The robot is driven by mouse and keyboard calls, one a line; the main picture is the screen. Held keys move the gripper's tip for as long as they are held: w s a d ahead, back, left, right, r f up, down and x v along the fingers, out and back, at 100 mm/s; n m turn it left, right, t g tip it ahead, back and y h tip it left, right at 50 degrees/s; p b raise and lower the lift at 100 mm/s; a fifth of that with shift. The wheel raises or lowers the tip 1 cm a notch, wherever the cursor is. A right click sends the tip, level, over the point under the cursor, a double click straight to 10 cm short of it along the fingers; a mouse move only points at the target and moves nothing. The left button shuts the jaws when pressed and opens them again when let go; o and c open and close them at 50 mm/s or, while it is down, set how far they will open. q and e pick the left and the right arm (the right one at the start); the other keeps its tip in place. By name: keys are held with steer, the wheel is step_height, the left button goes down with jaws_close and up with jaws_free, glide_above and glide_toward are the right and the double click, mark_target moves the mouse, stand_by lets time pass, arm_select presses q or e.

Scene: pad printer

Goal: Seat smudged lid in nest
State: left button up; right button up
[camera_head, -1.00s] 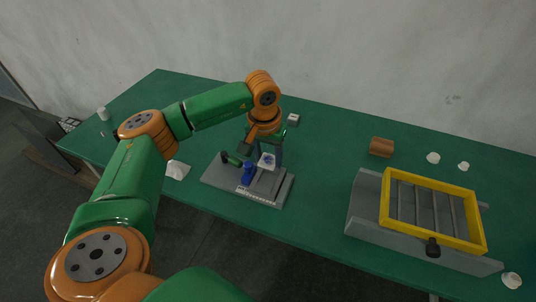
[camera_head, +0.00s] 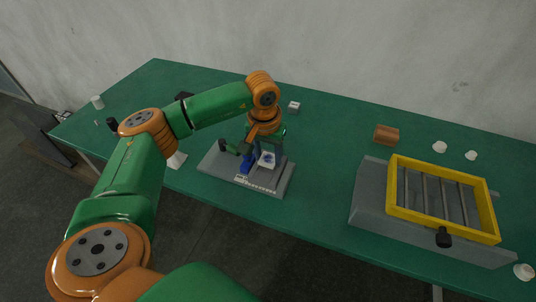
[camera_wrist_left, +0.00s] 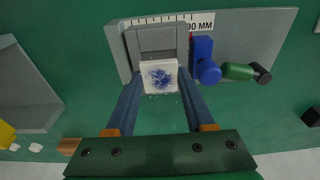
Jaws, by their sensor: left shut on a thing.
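My left gripper (camera_head: 268,154) is shut on the smudged lid (camera_wrist_left: 160,76), a white square piece with a speckled blue smudge. The lid also shows in the head view (camera_head: 267,160). In the left wrist view its sides lie between the two blue-grey fingertips. The lid is at the pad printer's grey block (camera_wrist_left: 157,42), overlapping its edge in that view. I cannot tell whether it touches the block. The nest itself is not clearly visible, partly hidden by lid and gripper. The printer's grey base (camera_head: 222,163) stands on the green table. My right gripper is not in view.
A blue post (camera_wrist_left: 202,62) and a green-and-black handle (camera_wrist_left: 240,72) stand beside the block. A yellow-framed grey rack (camera_head: 440,228) stands at the right, with a brown block (camera_head: 386,134) and white pieces (camera_head: 439,147) behind it. Table between printer and rack is clear.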

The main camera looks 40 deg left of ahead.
mark_target(268, 159)
arm_select(q)
steer(key=shift+f+b, duration=0.5)
steer(key=shift+f, duration=0.15)
steer(key=o, duration=1.4)
steer(key=shift+c, duration=0.2)
step_height(268, 159, up, 6)
steer(key=p, duration=0.5)
steer(key=shift+r, duration=0.15)
